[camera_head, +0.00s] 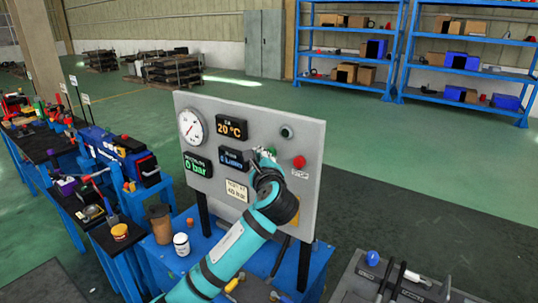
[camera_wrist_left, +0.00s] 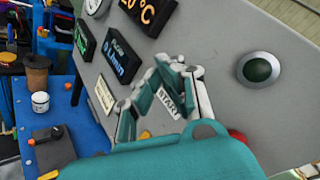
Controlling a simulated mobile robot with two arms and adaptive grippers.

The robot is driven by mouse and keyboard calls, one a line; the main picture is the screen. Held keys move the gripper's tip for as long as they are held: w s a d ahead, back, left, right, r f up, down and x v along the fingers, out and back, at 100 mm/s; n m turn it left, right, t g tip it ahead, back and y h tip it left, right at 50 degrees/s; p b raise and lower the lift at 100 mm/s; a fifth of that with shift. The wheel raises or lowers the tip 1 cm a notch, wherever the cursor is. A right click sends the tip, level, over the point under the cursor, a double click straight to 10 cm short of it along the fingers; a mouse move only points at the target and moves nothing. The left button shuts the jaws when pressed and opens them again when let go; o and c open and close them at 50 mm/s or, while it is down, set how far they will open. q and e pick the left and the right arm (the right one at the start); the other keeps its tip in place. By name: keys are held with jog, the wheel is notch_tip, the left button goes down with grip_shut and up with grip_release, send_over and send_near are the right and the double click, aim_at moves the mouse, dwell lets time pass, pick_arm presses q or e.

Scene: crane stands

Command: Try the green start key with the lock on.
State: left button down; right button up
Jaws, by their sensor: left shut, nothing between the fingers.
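The grey control panel (camera_head: 222,112) stands upright on a blue bench. My left gripper (camera_head: 264,154) is in front of its middle right part, with its fingers shut and empty. The fingers also show in the left wrist view (camera_wrist_left: 178,72), beside a white START label (camera_wrist_left: 168,100). The green start key is not visible; the fingers cover the area by that label. A round dark-green lamp or button (camera_head: 287,132) is above right of the fingers, also in the wrist view (camera_wrist_left: 262,69). A red button (camera_head: 299,162) sits to the right. I cannot make out a lock. My right gripper is not in view.
The panel carries a dial (camera_head: 191,126) and displays reading 20 °C (camera_head: 231,128) and 0 bar (camera_head: 198,164). A brown cup (camera_head: 160,224) and white jar (camera_head: 181,244) stand on the bench at left. A grey table (camera_head: 350,287) with tools is at right.

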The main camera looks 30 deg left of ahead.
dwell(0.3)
pick_arm(q)
jog(key=shift+w+p, duration=0.4)
jog(key=shift+w, duration=0.05)
jog(key=shift+w, duration=0.5)
dwell(0.8)
jog(key=shift+s+p, duration=0.1)
jog(key=shift+p, duration=0.2)
jog(key=shift+s+p, duration=0.5)
jog(key=shift+s, duration=0.35)
